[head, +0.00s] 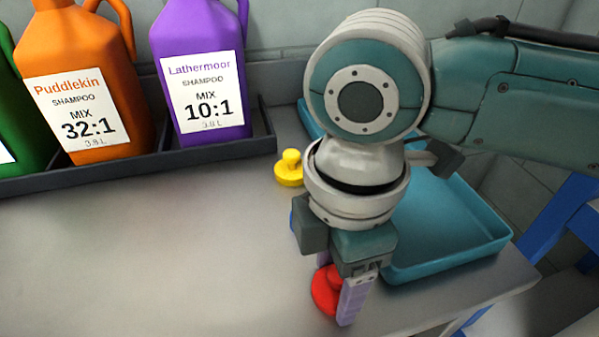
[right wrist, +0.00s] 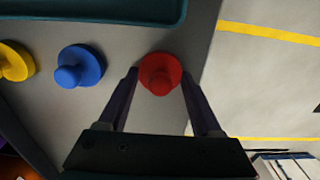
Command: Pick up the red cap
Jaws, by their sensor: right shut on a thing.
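The red cap (head: 322,293) is a round disc with a knob, near the front right of the grey counter. In the right wrist view the red cap (right wrist: 160,70) sits between the fingertips. My right gripper (head: 338,288) points down and is shut on the red cap; one finger hides part of it in the head view. The right wrist view shows the gripper (right wrist: 159,82) with a finger on either side of the cap. I cannot tell whether the cap is clear of the counter. My left gripper is not in view.
A yellow cap (head: 289,168) and a blue cap (right wrist: 79,67) lie on the counter (head: 130,260) in a row with the red one. A teal tray (head: 450,263) is to the right. Orange (head: 80,75) and purple (head: 200,70) shampoo jugs stand in a dark rack. The counter's left is clear.

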